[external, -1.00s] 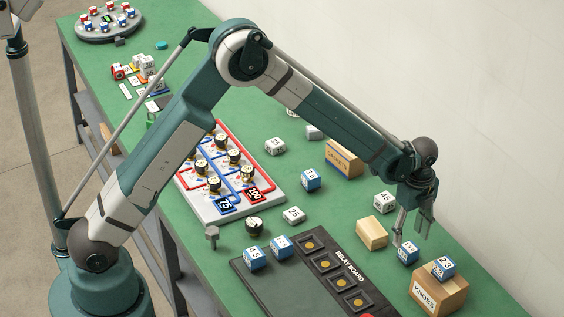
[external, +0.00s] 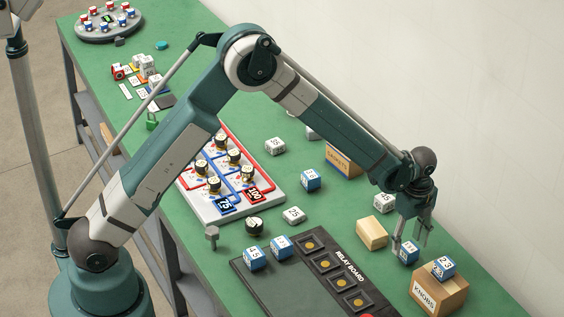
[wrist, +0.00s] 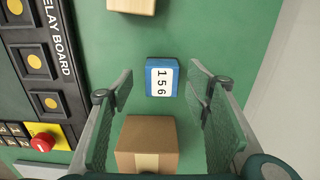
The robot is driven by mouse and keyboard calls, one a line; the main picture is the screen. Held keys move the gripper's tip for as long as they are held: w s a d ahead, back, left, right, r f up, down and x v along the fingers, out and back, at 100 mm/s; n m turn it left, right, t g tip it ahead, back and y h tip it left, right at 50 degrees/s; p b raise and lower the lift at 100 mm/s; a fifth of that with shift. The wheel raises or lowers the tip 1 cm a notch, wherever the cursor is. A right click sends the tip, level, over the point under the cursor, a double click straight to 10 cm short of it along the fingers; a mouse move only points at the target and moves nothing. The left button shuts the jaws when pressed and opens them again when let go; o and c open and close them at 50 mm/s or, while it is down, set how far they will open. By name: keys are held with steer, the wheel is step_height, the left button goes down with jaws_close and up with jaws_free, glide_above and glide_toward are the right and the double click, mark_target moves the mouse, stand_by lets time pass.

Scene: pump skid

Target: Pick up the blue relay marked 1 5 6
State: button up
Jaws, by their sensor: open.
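The blue relay (wrist: 162,77) with a white top label reading 1 5 6 stands on the green bench in the wrist view. It lies between and just beyond the fingertips of my gripper (wrist: 160,90), which is open and empty. In the external view the same relay (external: 408,253) stands on the bench just below my gripper (external: 412,236), left of the box marked KNOBS. The left finger overlaps part of the relay there, and I cannot tell how high the fingertips are above the bench.
The KNOBS box (external: 438,291) carries another blue relay (external: 441,267) close to my gripper.

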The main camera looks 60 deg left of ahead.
mark_target(409, 246)
steer(key=shift+w+f, duration=0.15)
steer(key=shift+f, duration=2.15)
steer(key=c, duration=1.1)
